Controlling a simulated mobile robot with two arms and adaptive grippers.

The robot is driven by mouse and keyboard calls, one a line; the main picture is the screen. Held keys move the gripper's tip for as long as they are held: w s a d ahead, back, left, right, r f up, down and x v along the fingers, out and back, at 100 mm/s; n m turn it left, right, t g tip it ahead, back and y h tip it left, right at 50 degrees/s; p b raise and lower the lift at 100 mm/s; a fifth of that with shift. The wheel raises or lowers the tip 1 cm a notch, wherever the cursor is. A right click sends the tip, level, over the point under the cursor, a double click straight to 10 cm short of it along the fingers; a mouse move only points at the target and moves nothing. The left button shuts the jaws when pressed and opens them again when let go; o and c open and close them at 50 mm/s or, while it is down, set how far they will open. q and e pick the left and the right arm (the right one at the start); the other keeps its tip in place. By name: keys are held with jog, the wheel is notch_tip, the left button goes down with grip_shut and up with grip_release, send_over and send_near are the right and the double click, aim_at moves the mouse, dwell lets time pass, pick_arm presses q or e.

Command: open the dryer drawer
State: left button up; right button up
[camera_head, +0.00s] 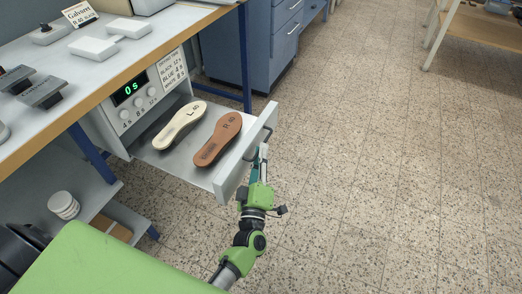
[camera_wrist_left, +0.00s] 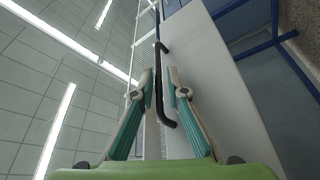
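The dryer (camera_head: 130,95) under the bench has a green "0 s" display and knobs. Its drawer (camera_head: 228,172) is pulled well out, with a pale insole (camera_head: 180,125) and a brown insole (camera_head: 219,140) lying inside. The dark bar handle (camera_head: 268,134) is on the white drawer front. My left gripper (camera_head: 263,152) is at this handle. In the left wrist view, the fingers of my left gripper (camera_wrist_left: 160,78) stand apart on either side of the black handle (camera_wrist_left: 160,98), with a gap showing. My right gripper is not in view.
The bench top (camera_head: 75,55) holds white blocks (camera_head: 95,47), dark stamping blocks (camera_head: 42,92) and a sign. A white jar (camera_head: 63,204) stands on the lower shelf. A blue cabinet (camera_head: 270,45) is behind. The speckled floor (camera_head: 390,170) to the right is clear.

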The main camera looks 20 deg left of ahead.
pick_arm(q)
jog(key=v, duration=1.1)
jog(key=shift+d+r, duration=0.1)
